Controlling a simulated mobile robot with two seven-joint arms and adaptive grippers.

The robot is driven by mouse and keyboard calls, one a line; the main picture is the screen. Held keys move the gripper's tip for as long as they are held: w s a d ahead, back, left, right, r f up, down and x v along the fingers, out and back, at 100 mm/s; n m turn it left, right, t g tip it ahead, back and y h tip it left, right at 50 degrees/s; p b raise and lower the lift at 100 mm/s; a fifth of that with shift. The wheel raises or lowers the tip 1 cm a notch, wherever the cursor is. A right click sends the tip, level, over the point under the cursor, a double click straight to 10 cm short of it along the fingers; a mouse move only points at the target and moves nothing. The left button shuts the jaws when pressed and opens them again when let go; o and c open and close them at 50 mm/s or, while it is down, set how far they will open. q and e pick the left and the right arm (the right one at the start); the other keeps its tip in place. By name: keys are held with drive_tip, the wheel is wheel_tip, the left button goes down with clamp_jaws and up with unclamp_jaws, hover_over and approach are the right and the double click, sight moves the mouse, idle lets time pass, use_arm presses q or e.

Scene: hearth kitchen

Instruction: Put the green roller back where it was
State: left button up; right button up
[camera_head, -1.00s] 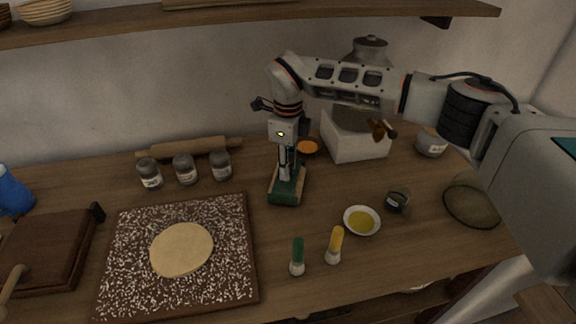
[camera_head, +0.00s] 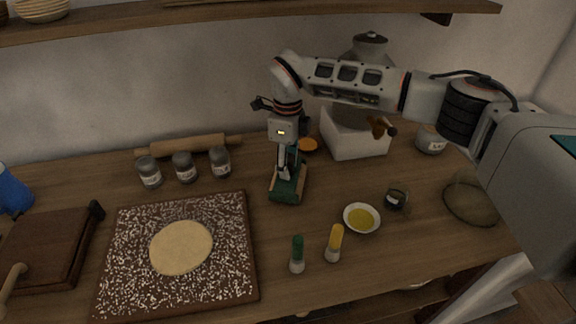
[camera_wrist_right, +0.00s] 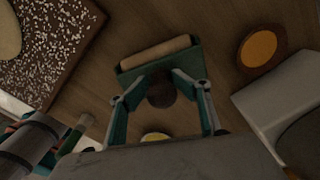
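The green roller (camera_head: 287,190) stands on the wooden counter right of the dough board, with my right gripper (camera_head: 287,166) directly above it. In the right wrist view the green roller (camera_wrist_right: 124,79) shows a green frame, a pale wooden cylinder along its far side and a dark round handle. The fingertips of my right gripper (camera_wrist_right: 162,82) lie against both sides of that handle and look shut on it. The roller's underside is hidden, so I cannot tell whether it fully rests on the counter.
A speckled board (camera_head: 232,272) with dough (camera_head: 181,247) lies left. Several jars (camera_head: 184,168) and a rolling pin (camera_head: 190,145) are behind it. Green-topped (camera_head: 297,254) and yellow-topped (camera_head: 334,243) shakers and a bowl (camera_head: 362,218) stand in front right. A white appliance (camera_head: 355,138) stands behind right.

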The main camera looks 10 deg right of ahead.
wheel_tip(320, 180, up, 13)
drive_tip(key=shift+w+f, duration=0.1)
drive_tip(key=shift+f, duration=0.05)
idle(0.4)
